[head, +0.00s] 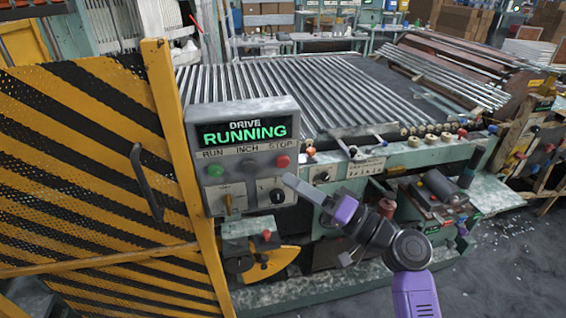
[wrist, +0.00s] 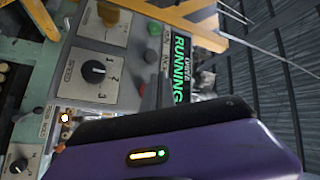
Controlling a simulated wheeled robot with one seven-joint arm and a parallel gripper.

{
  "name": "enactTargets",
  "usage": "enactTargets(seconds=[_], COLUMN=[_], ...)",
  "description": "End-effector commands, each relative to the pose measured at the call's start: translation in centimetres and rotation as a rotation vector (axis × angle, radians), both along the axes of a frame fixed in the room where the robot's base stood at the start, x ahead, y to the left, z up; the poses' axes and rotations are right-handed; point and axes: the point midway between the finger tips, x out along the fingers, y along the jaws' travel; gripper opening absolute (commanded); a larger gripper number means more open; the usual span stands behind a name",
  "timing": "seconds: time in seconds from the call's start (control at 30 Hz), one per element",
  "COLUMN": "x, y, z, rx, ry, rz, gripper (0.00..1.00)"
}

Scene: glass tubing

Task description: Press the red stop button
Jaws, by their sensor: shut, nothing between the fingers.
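The red stop button (head: 283,161) is the rightmost of three buttons on the grey drive panel (head: 199,193), under the label STOP. My gripper (head: 290,181) is shut and empty. In the head view its tip shows just below and slightly right of the red button; I cannot tell the gap in depth. In the wrist view the panel (wrist: 126,65) appears turned sideways, and my gripper's dark and purple body (wrist: 170,135) covers its lower part.
A green button (head: 215,170) and a dark middle button (head: 250,166) sit left of the red one. Two selector knobs (head: 277,195) are below. A yellow-black striped gate (head: 90,160) stands left. Glass tubes (head: 300,90) lie on the machine behind.

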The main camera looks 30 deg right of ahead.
Motion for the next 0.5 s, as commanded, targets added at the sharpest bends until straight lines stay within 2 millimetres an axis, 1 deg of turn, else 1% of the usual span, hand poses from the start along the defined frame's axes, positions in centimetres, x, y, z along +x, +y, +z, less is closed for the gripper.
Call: enactTargets(seconds=[0.03,0.2,0.33,0.5], x=[0.6,2.0,2.6,2.7], y=[-0.2,-0.6,-0.7,-0.8], z=[-0.2,-0.2,-0.1,0.0], rx=[-0.001,0.0,0.0,0.0], ry=[-0.001,0.0,-0.001,0.0], rz=[0.0,-0.001,-0.001,-0.001], gripper=[0.0,0.0,0.0,0.0])
